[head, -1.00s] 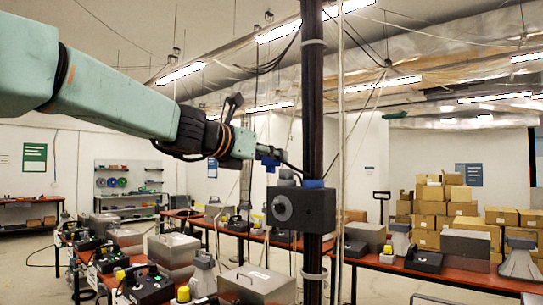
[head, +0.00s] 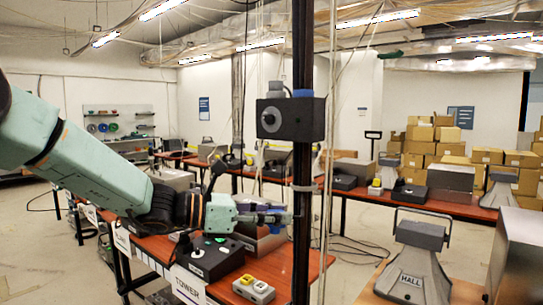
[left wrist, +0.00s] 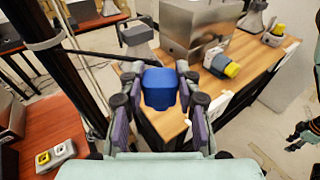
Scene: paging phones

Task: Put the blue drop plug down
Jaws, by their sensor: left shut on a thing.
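The blue drop plug (left wrist: 159,88) is between the two fingers of my left gripper (left wrist: 160,103) in the left wrist view. The fingers touch it from both sides and are shut on it. It is held in the air, with a wooden table top (left wrist: 249,52) beyond it.
A dark box (head: 290,118) is fixed on the pole. A grey HALL horn (head: 412,265) and a metal case (head: 515,262) stand at the right. A black phone unit (head: 210,258) and a grey two-button box (head: 254,289) are on the red table below the arm.

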